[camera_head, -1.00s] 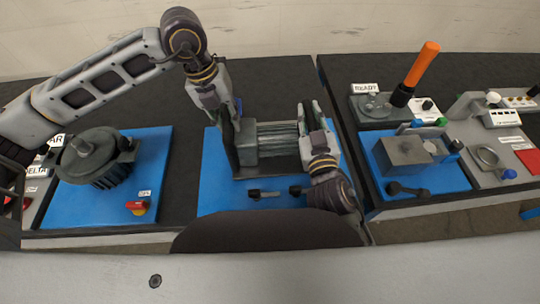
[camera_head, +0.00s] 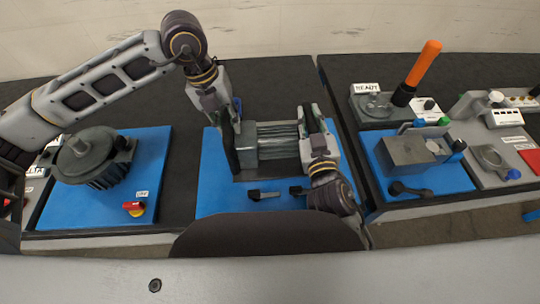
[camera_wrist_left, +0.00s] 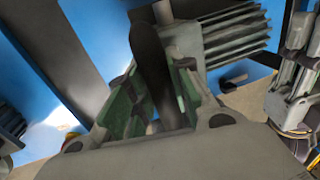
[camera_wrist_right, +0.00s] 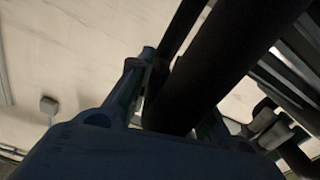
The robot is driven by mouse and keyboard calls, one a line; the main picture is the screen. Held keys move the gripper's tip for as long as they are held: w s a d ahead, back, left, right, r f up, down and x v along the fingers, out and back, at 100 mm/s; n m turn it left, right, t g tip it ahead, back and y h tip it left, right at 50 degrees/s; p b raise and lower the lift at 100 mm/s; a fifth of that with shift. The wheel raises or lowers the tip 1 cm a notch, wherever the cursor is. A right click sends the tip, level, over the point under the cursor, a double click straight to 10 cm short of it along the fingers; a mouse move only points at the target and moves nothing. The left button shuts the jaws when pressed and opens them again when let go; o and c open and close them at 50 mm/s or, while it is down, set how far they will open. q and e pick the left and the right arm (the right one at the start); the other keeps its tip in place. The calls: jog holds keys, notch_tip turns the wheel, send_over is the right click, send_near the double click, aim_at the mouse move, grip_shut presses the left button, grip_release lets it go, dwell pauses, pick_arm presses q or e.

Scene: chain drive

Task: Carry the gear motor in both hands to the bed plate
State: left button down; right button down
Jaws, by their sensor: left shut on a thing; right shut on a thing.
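The gear motor (camera_head: 277,140) is a grey ribbed body with a dark end at its left, in the middle of the head view. It appears over the middle blue plate (camera_head: 212,180); whether it touches the plate cannot be told. My left gripper (camera_head: 235,122) is shut on its left end. The left wrist view shows the green-lined fingers (camera_wrist_left: 158,100) around a dark upright part, with the ribs (camera_wrist_left: 237,35) beyond. My right gripper (camera_head: 310,125) is shut at its right end. In the right wrist view, a dark bar (camera_wrist_right: 215,65) lies between the fingers. Which surface is the bed plate is unclear.
A round grey motor-like unit (camera_head: 95,157) stands on the left blue plate (camera_head: 150,180). On the right bench are a grey block (camera_head: 415,153) and an upright orange handle (camera_head: 425,62). Black clamp levers (camera_head: 264,194) lie at the middle plate's front. A gap separates the benches.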

pick_arm(q)
jog(key=c, duration=1.6)
grip_release()
pick_arm(e)
jog(key=c, duration=1.6)
grip_release()
jog(key=shift+c, duration=0.2)
pick_arm(q)
jog(key=o, duration=0.3)
jog(key=shift+r, duration=0.1)
pick_arm(e)
jog(key=o, duration=0.3)
jog(key=shift+r, duration=0.1)
pick_arm(q)
jog(key=shift+a+r, duration=0.25)
jog(key=shift+r, duration=1.05)
jog(key=shift+a+r, duration=0.3)
jog(key=shift+r, duration=0.95)
jog(key=shift+a+r, duration=0.25)
jog(key=shift+r, duration=1.05)
pick_arm(e)
jog(key=shift+o, duration=0.2)
jog(key=shift+s, duration=0.1)
pick_arm(q)
jog(key=shift+r, duration=0.1)
jog(key=shift+r+p, duration=5.65)
jog(key=shift+p, duration=0.05)
pick_arm(e)
notch_tip(320, 180, up, 11)
jog(key=shift+r, duration=0.2)
